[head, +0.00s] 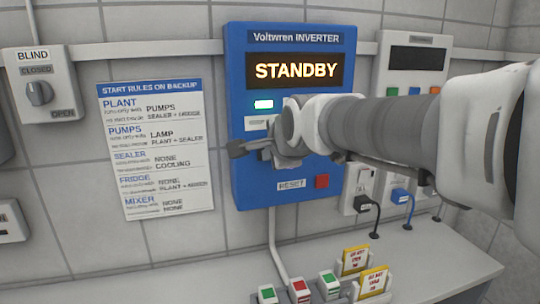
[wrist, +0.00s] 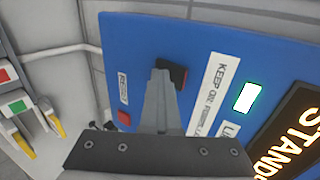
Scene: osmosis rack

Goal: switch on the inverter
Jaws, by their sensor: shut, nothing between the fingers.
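The blue inverter (head: 290,35) hangs on the tiled wall. Its display (head: 296,71) reads STANDBY, and a green light (head: 263,104) glows below it. My gripper (head: 240,149) is in front of the inverter's lower left part, shut and empty.
A red RESET button (head: 322,181) sits low on the inverter. A rules sheet (head: 155,150) and a BLIND knob box (head: 39,92) are to the left. Sockets with plugs (head: 400,196) are at right. Red and green switches (head: 299,290) stand on the counter below.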

